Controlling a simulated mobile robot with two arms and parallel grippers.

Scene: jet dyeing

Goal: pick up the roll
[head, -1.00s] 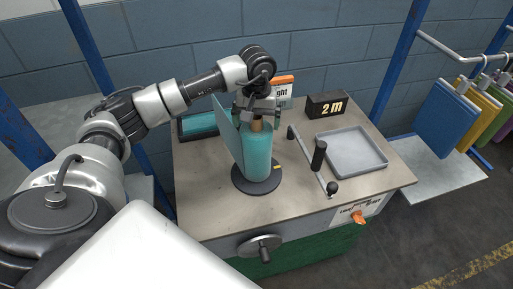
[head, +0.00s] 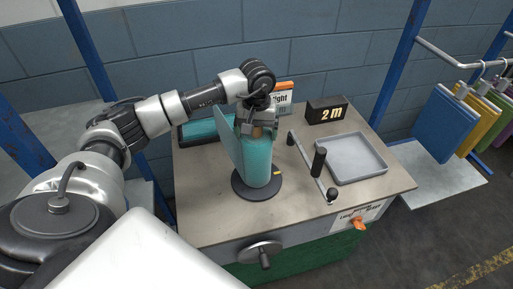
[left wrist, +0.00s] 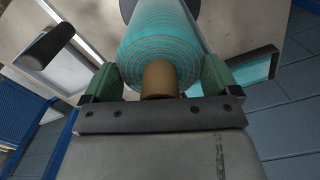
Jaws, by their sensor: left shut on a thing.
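The teal fabric roll (head: 258,160) stands upright on a dark round base (head: 243,190) on the table, with a flat teal flap standing at its left side. My left gripper (head: 260,128) comes down from above at the roll's top end. In the left wrist view, the coiled end of the roll (left wrist: 155,52) and its brown core (left wrist: 160,80) lie between the two green fingers of the gripper (left wrist: 160,82), which is shut on the roll. My right gripper is not in view.
A grey tray (head: 383,171) and a crank with black grips (head: 318,162) stand right of the roll. A black "2 m" block (head: 325,110) and a sign (head: 282,98) are behind. A second teal piece (head: 197,130) lies at the back left. Coloured cloths (head: 440,122) hang at right.

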